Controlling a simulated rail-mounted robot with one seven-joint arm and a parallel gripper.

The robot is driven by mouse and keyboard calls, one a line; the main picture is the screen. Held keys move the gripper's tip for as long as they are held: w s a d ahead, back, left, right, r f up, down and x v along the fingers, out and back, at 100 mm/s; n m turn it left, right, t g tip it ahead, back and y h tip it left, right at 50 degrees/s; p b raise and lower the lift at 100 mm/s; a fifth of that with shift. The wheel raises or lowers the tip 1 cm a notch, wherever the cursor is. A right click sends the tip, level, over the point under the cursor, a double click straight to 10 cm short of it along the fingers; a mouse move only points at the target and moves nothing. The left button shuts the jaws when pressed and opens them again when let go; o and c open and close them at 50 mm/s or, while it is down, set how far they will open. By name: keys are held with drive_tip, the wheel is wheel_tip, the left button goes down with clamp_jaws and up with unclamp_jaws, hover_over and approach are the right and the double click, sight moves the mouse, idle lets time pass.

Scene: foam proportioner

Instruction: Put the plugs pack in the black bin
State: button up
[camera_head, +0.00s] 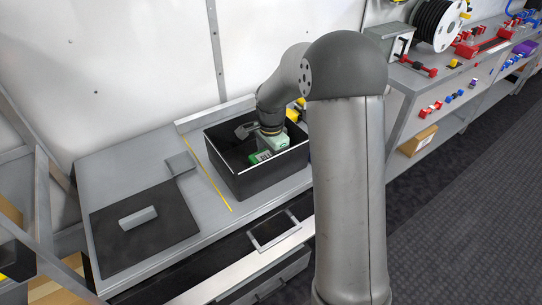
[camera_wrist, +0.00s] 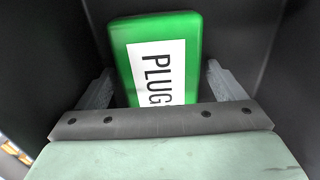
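The plugs pack is a green box with a white label reading "PLUG" (camera_wrist: 158,65). In the head view it shows as a small green shape (camera_head: 258,158) inside the black bin (camera_head: 262,180), low near the front wall. My gripper (camera_wrist: 162,80) reaches down into the bin. Its two grey fingers stand apart on either side of the pack, with narrow gaps visible between them and its sides. The lower end of the pack is hidden behind the gripper body. Whether the pack rests fully on the bin floor is hard to tell.
The bin stands on a grey workbench (camera_head: 150,160). To its left lie a yellow strip (camera_head: 207,175), a black mat (camera_head: 140,245) and a grey block (camera_head: 138,217). The bin's dark walls rise around my gripper. My arm hides the bin's right side.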

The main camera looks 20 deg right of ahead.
wheel_tip(320, 180, up, 12)
drive_tip(key=s+a+f+n, duration=0.1)
drive_tip(key=s+n, duration=0.6)
drive_tip(key=s, duration=0.7)
drive_tip(key=s+a+f+n, duration=0.2)
drive_tip(key=s+n, duration=0.6)
drive_tip(key=s, duration=0.6)
drive_tip(key=shift+s+a+f, duration=0.3)
drive_tip(key=shift+s+a, duration=0.1)
drive_tip(key=shift+a, duration=0.3)
